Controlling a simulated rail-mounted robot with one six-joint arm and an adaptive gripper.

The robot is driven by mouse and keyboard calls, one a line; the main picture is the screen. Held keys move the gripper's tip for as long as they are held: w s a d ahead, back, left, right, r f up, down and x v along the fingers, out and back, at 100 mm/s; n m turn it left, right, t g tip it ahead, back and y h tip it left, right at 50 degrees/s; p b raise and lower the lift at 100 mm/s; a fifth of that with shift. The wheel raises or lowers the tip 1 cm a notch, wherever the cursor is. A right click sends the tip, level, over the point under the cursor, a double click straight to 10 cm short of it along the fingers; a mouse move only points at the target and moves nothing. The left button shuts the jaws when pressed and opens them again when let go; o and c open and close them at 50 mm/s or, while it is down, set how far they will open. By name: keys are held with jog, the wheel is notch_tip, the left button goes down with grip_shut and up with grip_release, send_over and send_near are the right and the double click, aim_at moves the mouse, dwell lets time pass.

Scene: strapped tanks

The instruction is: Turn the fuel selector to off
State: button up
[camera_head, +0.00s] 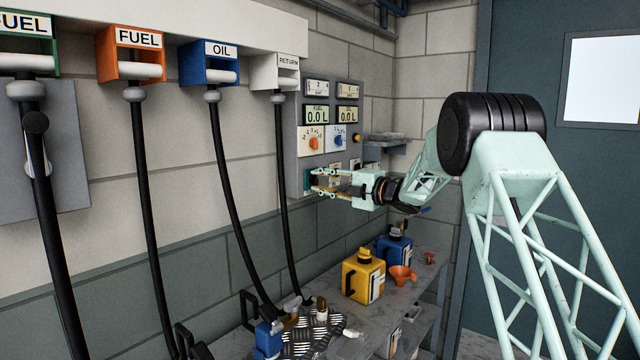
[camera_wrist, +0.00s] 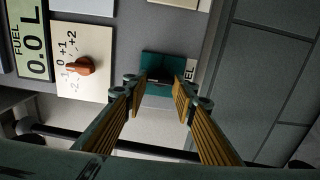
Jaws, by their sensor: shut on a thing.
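The fuel selector is a teal plate (camera_wrist: 162,60) with a dark handle (camera_wrist: 159,75), beside a partly hidden label ending in "EL". In the head view the teal plate (camera_head: 307,179) is at the lower left of the grey control panel. My gripper (camera_head: 315,180) reaches it from the right. In the wrist view my gripper (camera_wrist: 158,84) has its two ribbed fingers on either side of the dark handle and is shut on it. The fingertips partly hide the handle, so its exact angle is hard to tell.
An orange knob (camera_wrist: 82,66) on a -2 to +2 scale sits near the selector, next to a fuel display (camera_wrist: 32,45) reading 0.0. Black hoses (camera_head: 283,190) hang left of the panel. A yellow can (camera_head: 362,276) and a blue can (camera_head: 393,250) stand on the bench below.

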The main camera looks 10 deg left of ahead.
jog(key=o, duration=0.9)
jog(key=shift+s+d, duration=0.1)
jog(key=shift+d, duration=0.05)
jog(key=shift+v, duration=5.8)
jog(key=shift+f, duration=0.1)
